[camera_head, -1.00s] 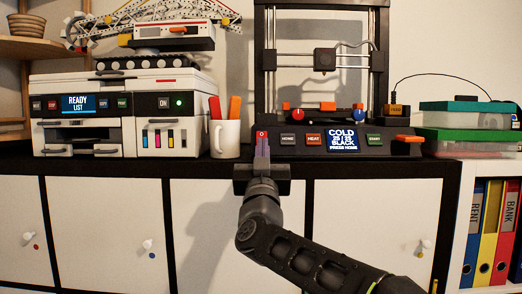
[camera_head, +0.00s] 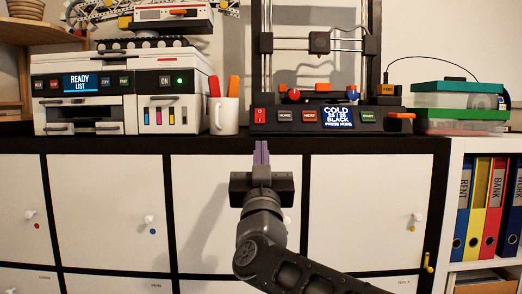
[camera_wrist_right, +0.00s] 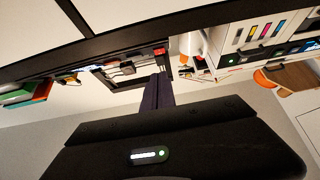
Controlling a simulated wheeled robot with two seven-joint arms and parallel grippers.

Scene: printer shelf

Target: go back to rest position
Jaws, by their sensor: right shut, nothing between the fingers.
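My right gripper (camera_head: 261,153) is in the lower middle of the head view, in front of the cabinet's top edge and below the 3D printer's control panel. Its purple fingers are shut together, point up and hold nothing. In the right wrist view the shut fingers (camera_wrist_right: 157,92) show beyond the dark gripper body. The fingers look apart from the red power switch (camera_head: 260,115) on the panel. My left gripper is not in view.
A black 3D printer (camera_head: 322,122), a white printer (camera_head: 120,95), and a mug (camera_head: 224,115) with orange-handled items stand on the dark shelf top. Green-lidded boxes (camera_head: 460,95) are at right. Cabinet doors (camera_head: 105,210) with knobs are below; binders (camera_head: 490,200) stand at lower right.

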